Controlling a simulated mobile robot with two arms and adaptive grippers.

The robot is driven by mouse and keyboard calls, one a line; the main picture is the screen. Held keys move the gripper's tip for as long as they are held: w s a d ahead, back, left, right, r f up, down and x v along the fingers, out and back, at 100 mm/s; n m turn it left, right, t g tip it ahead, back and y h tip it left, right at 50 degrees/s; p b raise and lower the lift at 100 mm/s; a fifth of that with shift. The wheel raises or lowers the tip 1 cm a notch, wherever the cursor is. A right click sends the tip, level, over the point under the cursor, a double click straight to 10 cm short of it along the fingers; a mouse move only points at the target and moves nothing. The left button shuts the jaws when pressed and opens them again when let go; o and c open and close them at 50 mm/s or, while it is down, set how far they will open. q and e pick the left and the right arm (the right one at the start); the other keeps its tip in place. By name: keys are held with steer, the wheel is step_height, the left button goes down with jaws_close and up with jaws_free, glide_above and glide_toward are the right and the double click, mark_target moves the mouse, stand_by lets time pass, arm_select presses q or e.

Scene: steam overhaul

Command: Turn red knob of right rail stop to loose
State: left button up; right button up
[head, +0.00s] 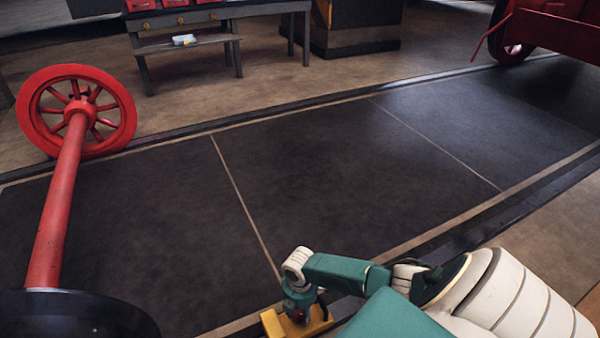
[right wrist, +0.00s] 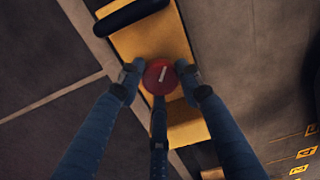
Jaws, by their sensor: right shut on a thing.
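The right rail stop (right wrist: 150,42) is a yellow block with a black bar (right wrist: 130,15) across it in the right wrist view. Its red knob (right wrist: 157,84) is round, with a white mark that points up and slightly right. My right gripper (right wrist: 160,80) is shut on the knob, with blue fingers at its left, right and lower sides. In the head view the yellow rail stop (head: 272,323) shows at the bottom edge, partly hidden under my right gripper (head: 298,312). My left gripper is not in view.
A red spoked wheel (head: 75,112) on a red axle (head: 58,205) stands at the left. A dark workbench (head: 215,14) with red boxes is at the back. A red vehicle part (head: 550,35) is at the top right.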

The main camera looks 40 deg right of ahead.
mark_target(300, 313)
steer(key=n, duration=0.3)
steer(key=shift+n, duration=2.3)
steer(key=o, duration=1.1)
steer(key=shift+o, duration=0.2)
step_height(300, 313, up, 12)
